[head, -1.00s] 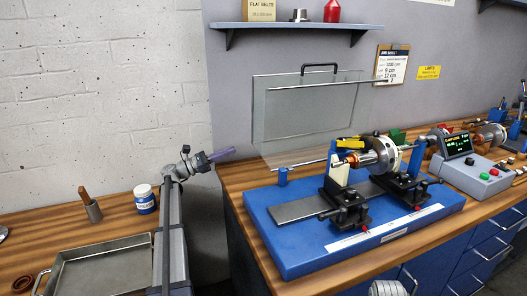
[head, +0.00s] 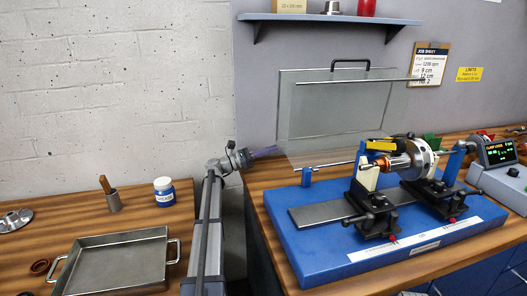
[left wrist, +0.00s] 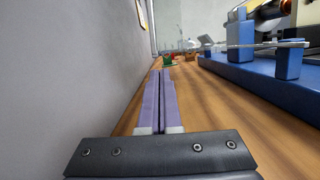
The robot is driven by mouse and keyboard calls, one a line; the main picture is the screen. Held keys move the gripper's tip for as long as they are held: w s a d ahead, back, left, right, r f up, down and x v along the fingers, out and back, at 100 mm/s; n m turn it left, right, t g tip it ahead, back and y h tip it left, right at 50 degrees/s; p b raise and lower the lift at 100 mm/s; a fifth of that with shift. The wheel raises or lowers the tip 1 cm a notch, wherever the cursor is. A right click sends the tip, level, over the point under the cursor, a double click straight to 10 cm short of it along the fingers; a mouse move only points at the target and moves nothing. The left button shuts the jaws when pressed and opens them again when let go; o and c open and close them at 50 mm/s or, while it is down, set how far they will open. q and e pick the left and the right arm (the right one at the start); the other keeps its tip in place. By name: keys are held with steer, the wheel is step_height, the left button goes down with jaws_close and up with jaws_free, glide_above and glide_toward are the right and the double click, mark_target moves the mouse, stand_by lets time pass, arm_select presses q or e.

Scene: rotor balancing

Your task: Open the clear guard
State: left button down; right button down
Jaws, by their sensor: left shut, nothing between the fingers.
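The clear guard (head: 325,108) is a see-through panel with a black handle (head: 350,63) on its top edge. It stands raised and nearly upright behind the blue balancing machine (head: 300,240), its lower edge near a rod along the machine's back. The steel rotor (head: 422,158) lies uncovered on its supports. My left gripper (head: 272,152) is to the left of the guard, apart from it as far as I can see. Its purple fingers are together and empty, and they also show in the left wrist view (left wrist: 161,78). My right gripper is not in view.
A steel tray (head: 80,243), a blue-labelled jar (head: 164,191) and a wooden-handled tool (head: 109,195) are on the left bench. A shelf (head: 330,19) overhangs the wall above the guard. A control box with a screen (head: 499,152) stands at the right.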

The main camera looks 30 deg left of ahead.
mark_target(282, 133)
arm_select(q)
steer(key=shift+p+x, duration=0.4)
steer(key=shift+x, duration=1.85)
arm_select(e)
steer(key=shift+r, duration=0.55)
